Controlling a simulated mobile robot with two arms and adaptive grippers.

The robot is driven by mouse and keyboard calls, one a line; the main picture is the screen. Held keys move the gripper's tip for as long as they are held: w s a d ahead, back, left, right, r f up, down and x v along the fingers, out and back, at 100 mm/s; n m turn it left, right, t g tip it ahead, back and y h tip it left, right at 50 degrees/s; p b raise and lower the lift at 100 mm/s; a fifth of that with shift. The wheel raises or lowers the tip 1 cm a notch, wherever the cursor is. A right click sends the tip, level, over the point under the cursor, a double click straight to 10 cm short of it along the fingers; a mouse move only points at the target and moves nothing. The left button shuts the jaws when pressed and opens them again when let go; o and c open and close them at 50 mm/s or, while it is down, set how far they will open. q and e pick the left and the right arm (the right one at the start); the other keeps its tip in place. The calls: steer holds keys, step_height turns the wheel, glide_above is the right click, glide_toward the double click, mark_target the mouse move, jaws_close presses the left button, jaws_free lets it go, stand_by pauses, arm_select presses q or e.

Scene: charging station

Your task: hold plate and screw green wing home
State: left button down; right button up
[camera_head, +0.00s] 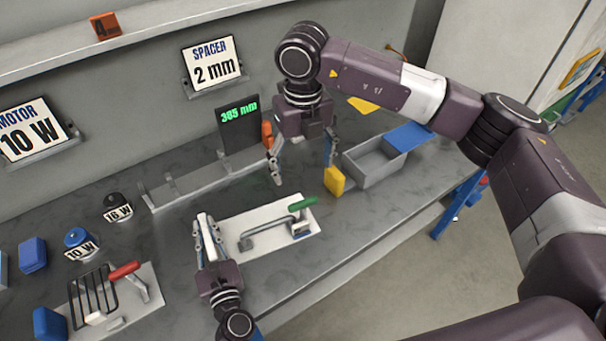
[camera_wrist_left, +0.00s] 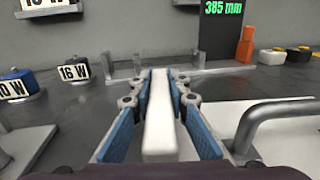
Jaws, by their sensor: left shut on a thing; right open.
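The white plate (camera_head: 265,218) lies on the bench with a bent grey bar (camera_head: 262,238) on it. The green wing (camera_head: 302,203) sits at the plate's right end, above a small metal part. My left gripper (camera_head: 206,228) is shut on a white bar at the plate's left end; the bar (camera_wrist_left: 160,120) shows between the blue finger pads in the left wrist view. I cannot tell how it joins the plate. My right gripper (camera_head: 303,162) is open and empty, above the bench behind the plate, apart from the green wing.
A yellow block (camera_head: 334,181) and a grey bin (camera_head: 373,168) with a blue part stand right of the plate. A display reading 385 mm (camera_head: 239,122) and a rail (camera_head: 190,192) are behind. Motors (camera_head: 78,242) and a second plate with a red handle (camera_head: 126,270) are left.

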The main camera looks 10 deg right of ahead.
stand_by(0.3)
arm_select(q)
steer(key=c, duration=1.8)
jaws_free()
steer(key=shift+o, duration=0.2)
